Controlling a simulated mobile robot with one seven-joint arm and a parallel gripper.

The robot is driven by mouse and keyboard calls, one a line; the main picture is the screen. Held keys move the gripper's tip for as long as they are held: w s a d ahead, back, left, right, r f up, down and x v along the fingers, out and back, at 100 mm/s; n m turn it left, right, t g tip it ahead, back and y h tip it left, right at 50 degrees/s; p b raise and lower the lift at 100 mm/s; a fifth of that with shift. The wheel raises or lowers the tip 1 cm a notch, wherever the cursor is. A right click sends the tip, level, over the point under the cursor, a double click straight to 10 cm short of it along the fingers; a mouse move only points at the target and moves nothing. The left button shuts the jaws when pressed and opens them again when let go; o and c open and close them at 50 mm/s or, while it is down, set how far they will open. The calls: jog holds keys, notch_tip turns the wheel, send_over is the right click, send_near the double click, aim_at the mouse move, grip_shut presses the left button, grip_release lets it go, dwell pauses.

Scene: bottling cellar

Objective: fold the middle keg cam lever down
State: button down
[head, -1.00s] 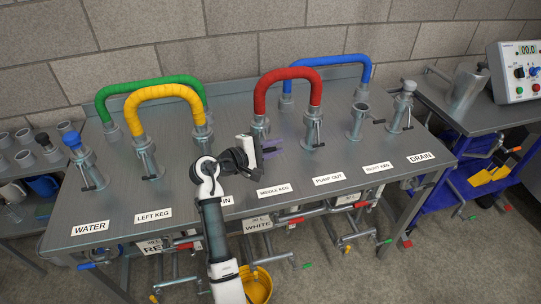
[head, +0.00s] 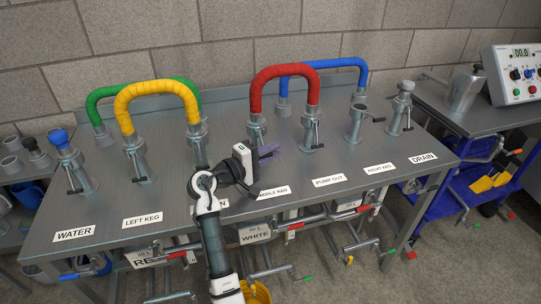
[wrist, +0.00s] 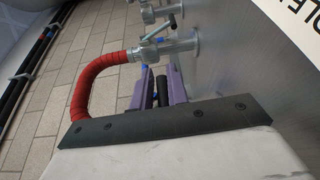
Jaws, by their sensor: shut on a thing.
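The middle keg port (head: 257,127) is a steel fitting on the bench with one end of the red hose (head: 285,72) on it. My gripper (head: 267,151) is just in front of this port, above the MIDDLE KEG label (head: 273,191). In the wrist view, the purple fingers (wrist: 160,90) are shut on the dark grip of the middle keg cam lever (wrist: 162,92). The lever's far end and its exact angle are hidden by the fingers and gripper body. The red hose (wrist: 95,85) and steel fittings show beyond the fingers.
The neighbouring pump out port (head: 312,128) has its own lever hanging close by on the right. The yellow hose (head: 158,92) ends at a port on the left. The bare right keg port (head: 355,123) and drain port (head: 401,107) stand further right.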

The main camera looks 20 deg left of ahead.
jog(key=shift+a+f, duration=0.1)
jog(key=shift+a, duration=0.05)
jog(key=c, duration=1.5)
grip_release()
jog(key=shift+w, duration=0.1)
jog(key=shift+o, duration=0.2)
jog(key=b+v, duration=0.2)
jog(key=v, duration=1.2)
